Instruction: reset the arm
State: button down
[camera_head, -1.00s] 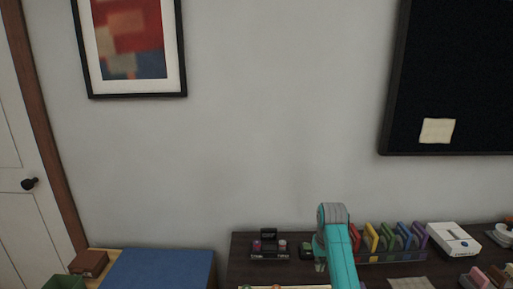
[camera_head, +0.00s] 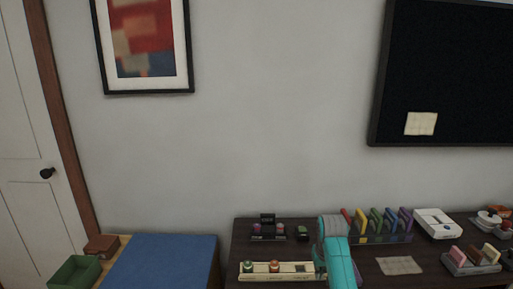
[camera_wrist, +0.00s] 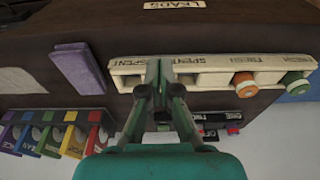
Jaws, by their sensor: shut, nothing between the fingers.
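My teal arm (camera_head: 338,262) rises at the lower middle of the head view, in front of the dark desk (camera_head: 360,280). Its gripper end is hidden there. In the wrist view my gripper (camera_wrist: 160,72) is shut and empty, its fingertips together. They overlap the pale labelled tray (camera_wrist: 212,66), which also shows in the head view (camera_head: 258,277). I cannot tell whether they touch it. The wrist picture looks upside down. An orange-topped piece (camera_wrist: 245,84) and a green-topped piece (camera_wrist: 295,84) stand in the tray.
A rack of coloured upright pieces (camera_head: 380,228), a white box (camera_head: 438,223), a beige mat (camera_head: 400,265) and a small black holder (camera_head: 267,230) crowd the desk. A blue surface (camera_head: 160,265) and green bin (camera_head: 75,272) lie left.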

jog(key=s+a+f+t, duration=0.1)
jog(key=s+f+t, duration=0.3)
jog(key=s+f, duration=1.65)
jog(key=s+f+t, duration=0.2)
jog(key=s+f, duration=0.1)
jog(key=s, duration=0.6)
jog(key=s+a+r+t, duration=0.1)
jog(key=s+r+t, duration=0.15)
jog(key=s, duration=0.65)
jog(key=s+r+t, duration=0.1)
jog(key=s+r, duration=0.3)
jog(key=s, duration=0.5)
jog(key=s+r+t, duration=0.1)
jog(key=s+r, duration=0.6)
jog(key=r, duration=0.3)
jog(key=s+r+t, duration=0.2)
jog(key=s+r, duration=0.5)
jog(key=r, duration=0.3)
jog(key=shift+a+r, duration=0.2)
jog(key=shift+r, duration=0.2)
